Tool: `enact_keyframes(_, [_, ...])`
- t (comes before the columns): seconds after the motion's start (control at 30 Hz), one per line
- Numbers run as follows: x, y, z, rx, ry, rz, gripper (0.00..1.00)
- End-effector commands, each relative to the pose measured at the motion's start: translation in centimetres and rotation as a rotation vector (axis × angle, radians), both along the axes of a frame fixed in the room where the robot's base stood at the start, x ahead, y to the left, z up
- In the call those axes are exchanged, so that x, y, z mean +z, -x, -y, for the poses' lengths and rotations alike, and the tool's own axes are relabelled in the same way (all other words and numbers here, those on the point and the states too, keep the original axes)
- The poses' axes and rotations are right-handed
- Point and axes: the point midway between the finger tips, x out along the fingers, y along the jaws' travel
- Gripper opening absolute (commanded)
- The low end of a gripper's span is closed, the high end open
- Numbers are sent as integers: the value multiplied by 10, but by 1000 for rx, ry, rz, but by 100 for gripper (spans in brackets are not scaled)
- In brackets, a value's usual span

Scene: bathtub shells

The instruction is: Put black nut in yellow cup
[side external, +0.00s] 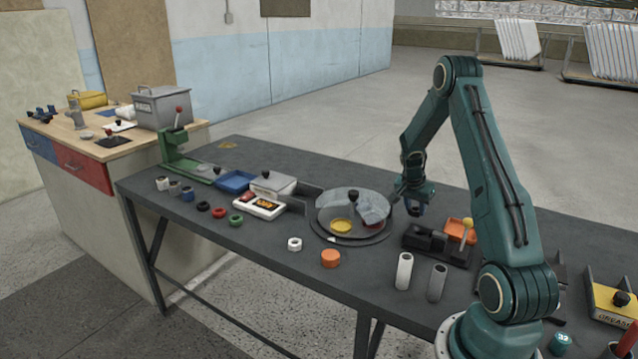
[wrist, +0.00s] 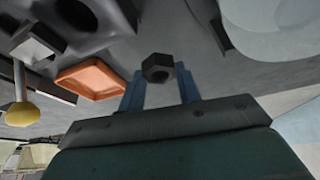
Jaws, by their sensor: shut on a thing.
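My gripper (side external: 415,208) hangs over the dark table, just right of the round turntable. In the wrist view its blue fingers (wrist: 158,90) are shut on a black hex nut (wrist: 157,67), which sits at their tips. A shallow yellow cup (side external: 341,225) sits on the turntable (side external: 325,234), left of my gripper. Grey, partly see-through cover panels with a black knob (side external: 352,196) stand over the turntable's back and right side, and the cup shows at the front.
An orange tray (side external: 460,231), also in the wrist view (wrist: 92,77), and a black fixture with a yellow-knobbed lever (side external: 467,224) stand right of my gripper. A white ring (side external: 294,244), an orange ring (side external: 331,258) and two upright tubes (side external: 404,270) stand near the front edge.

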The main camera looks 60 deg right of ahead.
Motion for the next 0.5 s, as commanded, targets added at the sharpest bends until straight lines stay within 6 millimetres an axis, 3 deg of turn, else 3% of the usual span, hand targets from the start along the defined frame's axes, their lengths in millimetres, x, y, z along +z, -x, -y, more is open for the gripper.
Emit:
enact_keyframes(0.3, [-33,0,-1,0,-2,-1,12])
enact_keyframes(0.5, [-42,0,0,0,-1,0,12])
